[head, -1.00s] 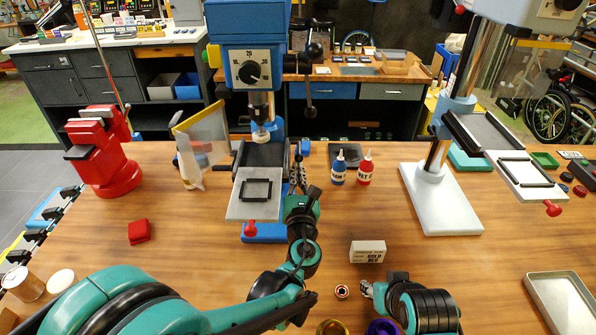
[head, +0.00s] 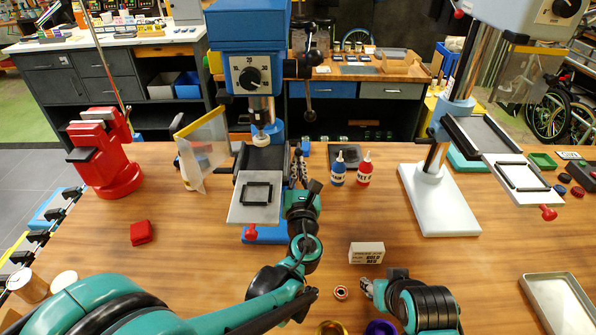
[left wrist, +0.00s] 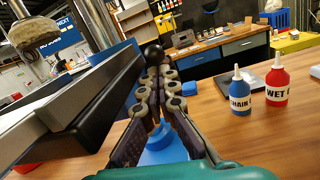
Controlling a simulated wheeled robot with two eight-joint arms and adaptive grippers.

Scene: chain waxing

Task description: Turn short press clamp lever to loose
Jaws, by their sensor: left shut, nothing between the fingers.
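A blue drill press (head: 246,75) with a dial stands left of centre, its grey table plate (head: 250,211) towards me. My left gripper (head: 298,158) reaches along the right side of this press, behind the plate. In the left wrist view the left gripper (left wrist: 154,72) is shut and empty. A black ball knob (left wrist: 153,53) shows just beyond its fingertips; I cannot tell if they touch it or if it is the clamp lever's end. The rest of any lever there is hidden. My right gripper (head: 368,288) is low at centre right; its jaws are too small to judge.
Blue and red bottles (head: 365,170) stand right of the left gripper. A second press (head: 430,180) stands at the right. A white box (head: 367,252) lies near the right gripper, a red vise (head: 103,155) at the left.

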